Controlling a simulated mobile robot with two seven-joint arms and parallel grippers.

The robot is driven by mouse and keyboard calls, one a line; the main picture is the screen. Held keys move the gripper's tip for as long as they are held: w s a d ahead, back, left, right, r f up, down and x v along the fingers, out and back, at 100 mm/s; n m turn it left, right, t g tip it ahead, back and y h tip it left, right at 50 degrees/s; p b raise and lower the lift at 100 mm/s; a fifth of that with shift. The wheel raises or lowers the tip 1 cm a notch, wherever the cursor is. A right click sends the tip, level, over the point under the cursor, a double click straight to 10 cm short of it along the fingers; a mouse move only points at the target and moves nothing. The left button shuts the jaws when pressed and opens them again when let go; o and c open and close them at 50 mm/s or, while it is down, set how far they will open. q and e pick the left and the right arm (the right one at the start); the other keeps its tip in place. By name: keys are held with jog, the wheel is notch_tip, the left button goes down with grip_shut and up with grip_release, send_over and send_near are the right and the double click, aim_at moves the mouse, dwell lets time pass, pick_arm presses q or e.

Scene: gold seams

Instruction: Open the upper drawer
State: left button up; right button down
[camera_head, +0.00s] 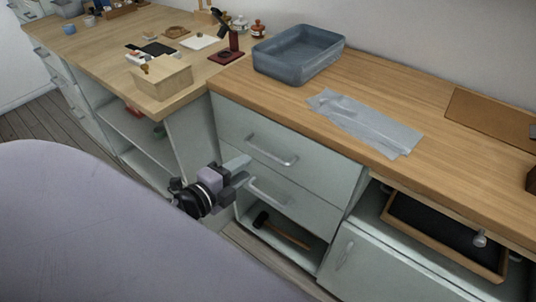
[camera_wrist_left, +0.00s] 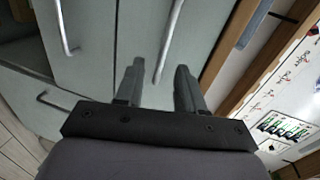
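The upper drawer (camera_head: 323,166) is a pale grey-green front just under the wooden worktop and looks shut. Its silver bar handle (camera_head: 270,152) also shows in the left wrist view (camera_wrist_left: 172,38), ahead of and roughly in line with the gap between the fingers. My left gripper (camera_head: 242,171) is in front of the drawers, left of the handles; its fingertips (camera_wrist_left: 158,75) are apart with nothing between them. It appears short of the handle, though the exact distance is unclear. A lower drawer with a similar handle (camera_head: 268,192) sits below. My right gripper is not in view.
The worktop (camera_head: 385,105) holds a blue-grey bin (camera_head: 298,55) and a grey sheet (camera_head: 365,122). An open shelf below the drawers holds a hammer (camera_head: 285,232). At right, a dark-bottomed wooden tray (camera_head: 440,232) lies beneath the worktop, above a cabinet door (camera_head: 385,272).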

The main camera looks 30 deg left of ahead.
pick_arm(q)
jog(key=x, duration=0.7)
jog(key=shift+w+r+m, duration=0.25)
jog(key=shift+w+m, duration=0.05)
jog(key=shift+w, duration=0.05)
jog(key=shift+c, duration=0.3)
grip_shut()
